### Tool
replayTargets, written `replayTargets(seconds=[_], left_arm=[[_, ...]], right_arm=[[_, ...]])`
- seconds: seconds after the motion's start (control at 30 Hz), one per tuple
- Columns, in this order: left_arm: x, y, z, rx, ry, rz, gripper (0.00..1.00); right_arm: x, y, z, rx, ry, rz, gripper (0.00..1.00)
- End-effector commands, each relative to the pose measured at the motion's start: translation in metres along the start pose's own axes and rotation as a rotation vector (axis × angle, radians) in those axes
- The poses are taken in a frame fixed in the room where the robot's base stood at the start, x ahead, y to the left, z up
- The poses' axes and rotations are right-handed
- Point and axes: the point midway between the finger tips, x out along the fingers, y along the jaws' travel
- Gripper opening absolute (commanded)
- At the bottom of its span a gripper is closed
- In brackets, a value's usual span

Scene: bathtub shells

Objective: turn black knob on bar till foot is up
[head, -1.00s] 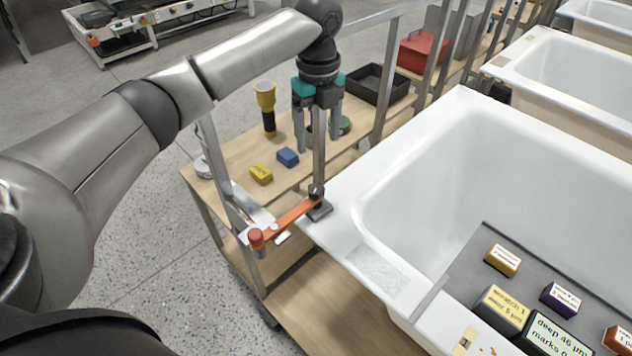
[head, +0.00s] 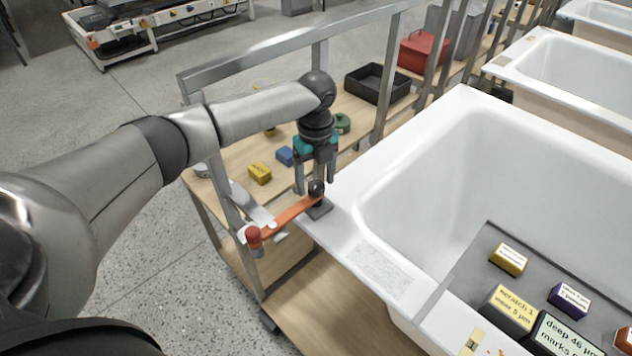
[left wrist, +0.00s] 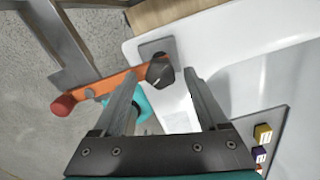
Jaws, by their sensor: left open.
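The orange bar (head: 288,217) spans from the cart frame to the tub rim. It has a red knob (head: 253,235) at its left end and the black knob (head: 316,190) at its right end. A dark square foot (head: 321,209) is under the black knob, at the tub rim; I see no clear gap beneath it. My left gripper (head: 315,184) points down, open, just above the black knob. In the left wrist view the black knob (left wrist: 160,72) shows between the fingertips (left wrist: 159,76); contact cannot be told. My right gripper is out of view.
The white bathtub (head: 430,190) is at the right, with a grey board (head: 470,260) of labelled blocks across it. The wooden cart shelf (head: 225,160) holds a yellow block (head: 260,173), a blue block (head: 285,156) and a black tray (head: 377,83). Metal rails (head: 290,45) stand behind my arm.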

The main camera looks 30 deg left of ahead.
Motion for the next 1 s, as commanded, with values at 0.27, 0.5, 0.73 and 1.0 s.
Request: replayTargets(seconds=[0.27,0.5,0.73,1.0], left_arm=[[0.0054,-0.0005,-0.0002,0.001,-0.001,-0.001,0.76],[0.0051,-0.0004,-0.0001,0.001,0.000,-0.001,0.59],[0.0050,-0.0003,0.0000,0.000,-0.001,-0.001,0.33],[0.0049,-0.0002,0.0001,0.000,-0.001,-0.001,0.03]], right_arm=[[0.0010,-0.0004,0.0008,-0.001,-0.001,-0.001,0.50],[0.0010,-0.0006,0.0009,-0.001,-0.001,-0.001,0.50],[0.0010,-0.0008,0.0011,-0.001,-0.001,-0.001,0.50],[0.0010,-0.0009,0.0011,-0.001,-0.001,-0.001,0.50]])
